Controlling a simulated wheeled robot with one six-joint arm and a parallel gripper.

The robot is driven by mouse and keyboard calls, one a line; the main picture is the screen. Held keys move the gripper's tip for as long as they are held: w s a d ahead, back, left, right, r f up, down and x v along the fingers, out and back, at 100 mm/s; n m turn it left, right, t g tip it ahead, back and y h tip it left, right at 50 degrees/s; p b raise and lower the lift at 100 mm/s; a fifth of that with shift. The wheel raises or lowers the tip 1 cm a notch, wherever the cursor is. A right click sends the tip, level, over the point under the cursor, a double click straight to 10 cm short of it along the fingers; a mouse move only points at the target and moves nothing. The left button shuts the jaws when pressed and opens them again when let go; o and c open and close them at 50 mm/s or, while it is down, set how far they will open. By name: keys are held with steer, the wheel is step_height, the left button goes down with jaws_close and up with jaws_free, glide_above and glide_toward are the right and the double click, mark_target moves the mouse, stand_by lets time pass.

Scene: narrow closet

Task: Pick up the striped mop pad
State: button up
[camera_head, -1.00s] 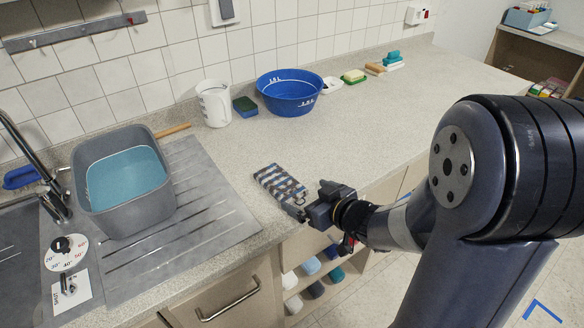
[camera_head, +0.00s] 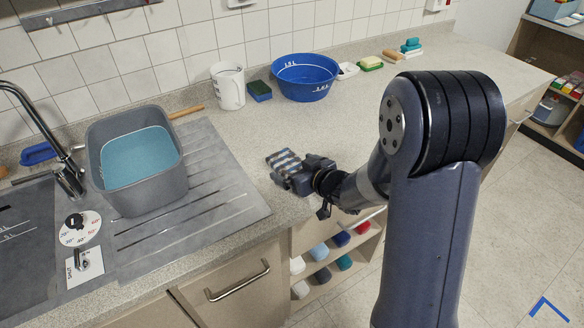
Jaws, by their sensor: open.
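The striped mop pad (camera_head: 283,158), with blue, white and brown bands, lies on the counter just right of the draining board. My gripper (camera_head: 281,175) is open at the near end of the pad, low over the counter's front part. It hides the pad's near portion. I cannot tell whether the fingers touch the pad or have it between them.
A grey basin of blue water (camera_head: 140,155) stands on the draining board (camera_head: 225,185) at left. A white jug (camera_head: 229,86), a green-and-blue sponge (camera_head: 260,91) and a blue bowl (camera_head: 305,78) stand along the wall.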

steer(key=shift+w+a+f, duration=0.1)
steer(key=shift+c, duration=0.6)
steer(key=c, duration=0.9)
steer(key=shift+c, duration=0.2)
